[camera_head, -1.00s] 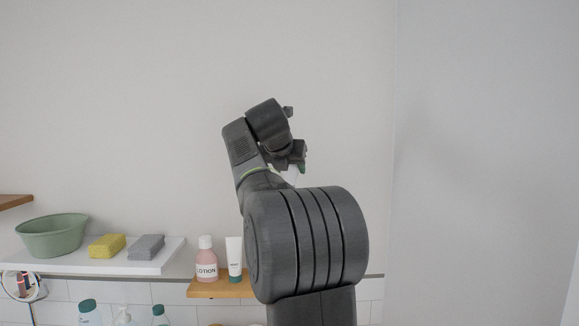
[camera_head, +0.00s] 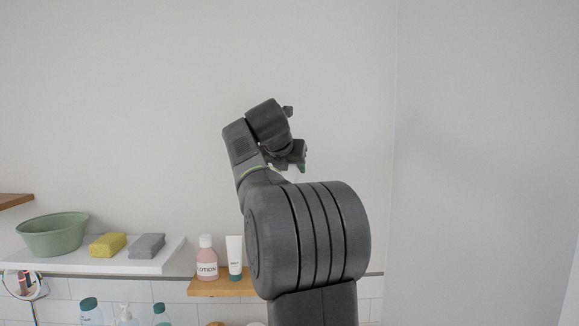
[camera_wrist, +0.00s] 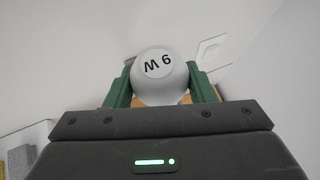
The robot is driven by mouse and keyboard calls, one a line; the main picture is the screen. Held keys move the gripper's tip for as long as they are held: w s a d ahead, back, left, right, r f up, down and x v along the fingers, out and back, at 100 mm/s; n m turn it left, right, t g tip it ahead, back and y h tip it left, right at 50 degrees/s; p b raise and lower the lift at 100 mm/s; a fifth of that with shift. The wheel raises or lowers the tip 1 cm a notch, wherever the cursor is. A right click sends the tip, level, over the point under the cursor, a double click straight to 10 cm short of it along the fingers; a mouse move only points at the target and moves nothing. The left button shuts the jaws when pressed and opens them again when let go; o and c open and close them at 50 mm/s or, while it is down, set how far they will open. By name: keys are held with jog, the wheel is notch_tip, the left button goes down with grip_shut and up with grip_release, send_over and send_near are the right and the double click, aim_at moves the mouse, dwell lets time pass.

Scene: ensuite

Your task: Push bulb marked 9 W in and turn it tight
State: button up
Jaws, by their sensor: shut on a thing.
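The white bulb marked 9 W (camera_wrist: 158,78) sits between the two green fingers of my gripper (camera_wrist: 160,84) in the wrist view. Its marking appears upside down there. The fingers are shut on the bulb's sides. In the head view, my gripper (camera_head: 300,165) is raised in front of the plain wall, mostly hidden behind my own arm. Only a small pale bit shows below the fingers there. I cannot make out a lamp socket in either view.
A white shelf (camera_head: 100,264) at lower left holds a green bowl (camera_head: 52,236), a yellow sponge (camera_head: 108,245) and a grey one (camera_head: 147,246). A wooden shelf (camera_head: 222,288) holds a lotion bottle (camera_head: 206,262) and a tube (camera_head: 235,258). The wall above is clear.

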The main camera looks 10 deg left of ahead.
aim_at(288, 180)
jog(key=shift+f+b, duration=0.8)
jog(key=shift+f, duration=1.1)
jog(key=shift+a+m+h+p, duration=0.1)
jog(key=shift+m+h+p, duration=0.8)
jog(key=shift+m+h, duration=0.1)
jog(key=shift+m+h+p, duration=0.3)
jog(key=shift+m, duration=0.1)
jog(key=shift+f+m+g+h, duration=0.15)
jog(key=shift+m+g+h, duration=0.25)
jog(key=shift+m+h, duration=0.15)
jog(key=shift+a+m+h, duration=0.1)
jog(key=shift+m+h, duration=0.35)
jog(key=shift+m, duration=0.2)
jog(key=m+g+h, duration=0.2)
jog(key=shift+w+m, duration=0.1)
jog(key=shift+m, duration=0.3)
